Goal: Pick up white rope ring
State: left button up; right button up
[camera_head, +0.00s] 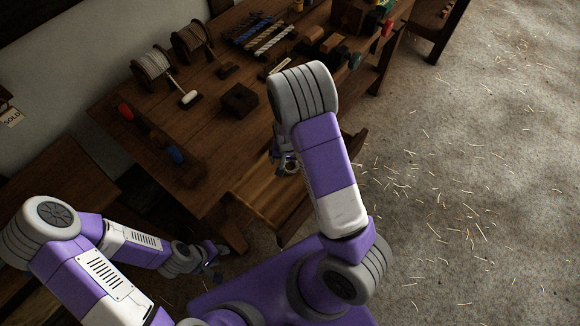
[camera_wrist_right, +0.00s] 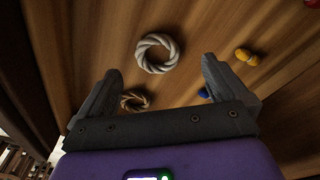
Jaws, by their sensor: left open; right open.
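A white rope ring (camera_wrist_right: 172,53) lies flat on a brown wooden surface in the right wrist view, just beyond my right gripper's fingertips and between their lines. My right gripper (camera_wrist_right: 161,67) is open, with nothing held between its fingers. A smaller tan rope ring (camera_wrist_right: 127,103) lies nearer, beside the left finger and partly hidden by the gripper. My left gripper (camera_head: 216,264) is open and low, at the bench's near side.
A yellow item (camera_wrist_right: 243,56) and a blue item (camera_wrist_right: 203,93) lie right of the rings. The dark workbench (camera_head: 190,112) holds spools (camera_head: 152,68), a dark block (camera_head: 239,99) and rope samples (camera_head: 270,38). Straw-strewn floor (camera_head: 450,190) is open at right.

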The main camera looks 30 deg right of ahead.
aim_at(290, 167)
jog(key=f, duration=0.1)
jog(key=f+b, duration=0.1)
jog(key=f, duration=0.1)
jog(key=d+f, duration=0.1)
jog(key=shift+w+f, duration=0.3)
jog(key=shift+f, duration=0.1)
jog(key=c, duration=1.1)
jog(key=shift+r, duration=0.15)
notch_tip(290, 167, up, 18)
jog(key=p, duration=0.5)
jog(key=shift+p, duration=0.35)
